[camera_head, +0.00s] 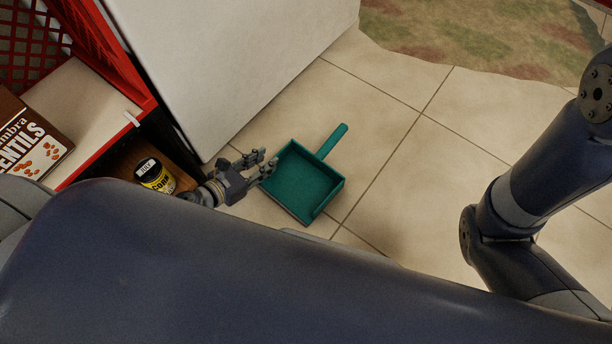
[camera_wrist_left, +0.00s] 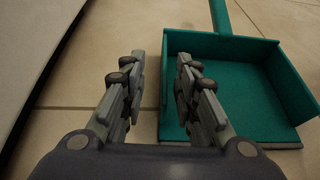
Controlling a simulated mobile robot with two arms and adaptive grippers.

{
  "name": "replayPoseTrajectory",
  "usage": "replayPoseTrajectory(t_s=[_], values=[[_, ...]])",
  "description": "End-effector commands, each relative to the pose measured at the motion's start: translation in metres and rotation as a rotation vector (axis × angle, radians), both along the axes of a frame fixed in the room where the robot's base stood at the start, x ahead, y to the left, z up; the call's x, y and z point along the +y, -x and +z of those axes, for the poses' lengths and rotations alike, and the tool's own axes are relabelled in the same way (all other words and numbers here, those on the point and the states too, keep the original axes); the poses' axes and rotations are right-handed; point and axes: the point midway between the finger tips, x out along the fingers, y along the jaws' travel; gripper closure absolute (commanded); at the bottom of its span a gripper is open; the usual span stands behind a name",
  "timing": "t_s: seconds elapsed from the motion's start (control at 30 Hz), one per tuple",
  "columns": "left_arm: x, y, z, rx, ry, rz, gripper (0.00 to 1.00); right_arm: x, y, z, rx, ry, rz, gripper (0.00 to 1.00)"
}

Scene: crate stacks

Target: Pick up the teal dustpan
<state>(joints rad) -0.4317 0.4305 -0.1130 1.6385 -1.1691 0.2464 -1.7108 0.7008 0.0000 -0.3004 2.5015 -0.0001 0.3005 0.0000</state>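The teal dustpan (camera_head: 318,178) lies on the tiled floor. Its handle (camera_head: 332,141) points up and to the right in the head view. My left gripper (camera_head: 268,162) is at the pan's left side, fingers pointing toward it. In the left wrist view, the gripper (camera_wrist_left: 161,62) is open, and the left wall of the dustpan (camera_wrist_left: 235,48) shows between the two fingers. The right finger overlaps the pan's inside in that view. I cannot tell whether either finger touches the wall. My right arm shows at the right, but its gripper is out of view.
A white panel-sided block (camera_head: 230,60) stands behind and left of the dustpan. A red crate (camera_head: 105,60), a lentils box (camera_head: 30,140) and a yellow-labelled jar (camera_head: 155,174) are at the left. A patterned rug (camera_head: 480,40) lies at the back. Floor right of the dustpan is clear.

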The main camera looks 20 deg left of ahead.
Motion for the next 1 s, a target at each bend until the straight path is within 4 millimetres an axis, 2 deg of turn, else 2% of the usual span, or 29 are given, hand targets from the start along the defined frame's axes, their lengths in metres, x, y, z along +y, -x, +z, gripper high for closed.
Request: replayPoseTrajectory(t_s=[0.1,0.27,0.6,0.93,0.97,1.0], values=[[-0.004,-0.011,-0.005,-0.001,0.0,-0.001,0.72,0.0,0.0,-0.004,0.001,0.0,0.0,0.25],[-0.008,-0.018,-0.008,-0.001,-0.002,-0.001,0.72,0.0,-0.001,-0.007,0.002,0.0,0.0,0.25],[-0.028,-0.051,-0.023,0.0,0.001,0.0,0.72,0.0,0.0,-0.019,0.001,0.0,0.0,0.25],[-0.03,-0.055,-0.024,0.002,0.001,0.002,0.72,0.0,-0.001,-0.019,0.001,0.001,-0.001,0.25],[-0.03,-0.055,-0.024,0.002,0.001,0.002,0.76,0.0,-0.001,-0.019,0.001,0.0,0.0,0.25],[-0.03,-0.055,-0.024,0.002,0.001,0.002,0.85,0.0,-0.001,-0.019,0.001,0.0,0.0,0.25]])
